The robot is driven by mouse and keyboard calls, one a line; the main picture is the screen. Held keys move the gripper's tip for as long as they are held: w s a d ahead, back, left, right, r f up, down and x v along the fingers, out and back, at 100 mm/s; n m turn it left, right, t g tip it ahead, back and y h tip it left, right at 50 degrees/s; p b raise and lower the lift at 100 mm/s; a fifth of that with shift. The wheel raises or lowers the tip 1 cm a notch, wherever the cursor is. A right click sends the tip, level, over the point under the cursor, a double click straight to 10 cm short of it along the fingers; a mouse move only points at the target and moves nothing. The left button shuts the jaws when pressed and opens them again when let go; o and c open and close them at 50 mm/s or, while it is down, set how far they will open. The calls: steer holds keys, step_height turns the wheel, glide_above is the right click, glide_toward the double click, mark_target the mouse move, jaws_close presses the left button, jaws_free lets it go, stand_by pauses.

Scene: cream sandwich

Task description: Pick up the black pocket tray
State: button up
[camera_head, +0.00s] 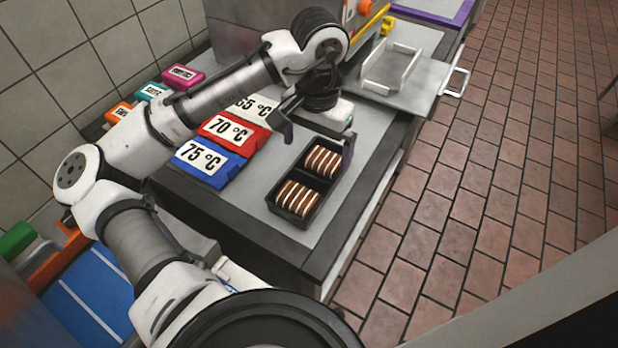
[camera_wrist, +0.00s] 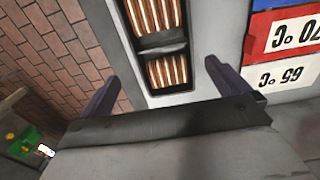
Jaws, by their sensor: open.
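The black pocket tray (camera_head: 274,206) lies on the grey counter top in the head view, near the counter's edge. It has two pockets, each filled with a row of brown and cream sandwich cookies. My gripper (camera_head: 317,145) is open above the tray's far end, with one finger to each side of it. In the wrist view the tray (camera_wrist: 162,48) runs up the picture, beyond and between the open fingertips of my gripper (camera_wrist: 160,72). I see no contact between the fingers and the tray.
Blue (camera_head: 208,162), red (camera_head: 234,132) and white (camera_head: 252,107) temperature blocks stand left of the tray. A white wire-handled frame (camera_head: 392,70) sits on a metal plate at the back right. The counter drops to a brick-tiled floor (camera_head: 470,200) on the right.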

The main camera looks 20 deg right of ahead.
mark_target(312, 176)
step_height(312, 176, down, 4)
steer(key=shift+r, duration=0.1)
steer(key=shift+a+f+p, duration=0.2)
steer(key=shift+f+p, duration=0.25)
steer(key=shift+f, duration=1)
steer(key=shift+a+f+p, duration=0.15)
steer(key=shift+f+p, duration=0.25)
steer(key=shift+f, duration=1)
steer(key=c, duration=0.8)
steer(key=shift+r, duration=0.1)
